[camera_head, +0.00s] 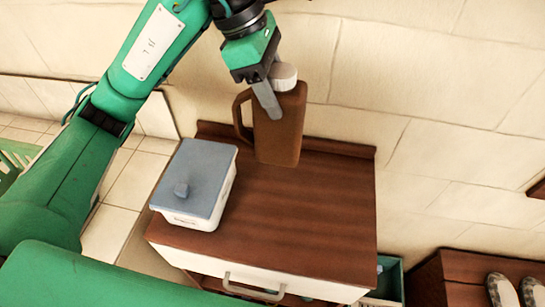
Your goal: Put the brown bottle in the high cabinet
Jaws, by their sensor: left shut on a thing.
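The brown bottle (280,128) has a white cap and a side handle. It is upright above the back of a small wooden cabinet top; I cannot tell whether its base touches the wood. My left gripper (268,95) comes from above and is shut on the bottle near its cap. One grey finger shows against the bottle's front; the other finger is hidden. The high cabinet cannot be made out in this view. My right gripper is not in view.
A white box with a blue-grey lid (196,178) stands on the left of the wooden top (300,220). Below is a white drawer front with a handle (253,287). A green crate (388,280) and a shoe bench (462,272) are at right. A tiled wall stands behind.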

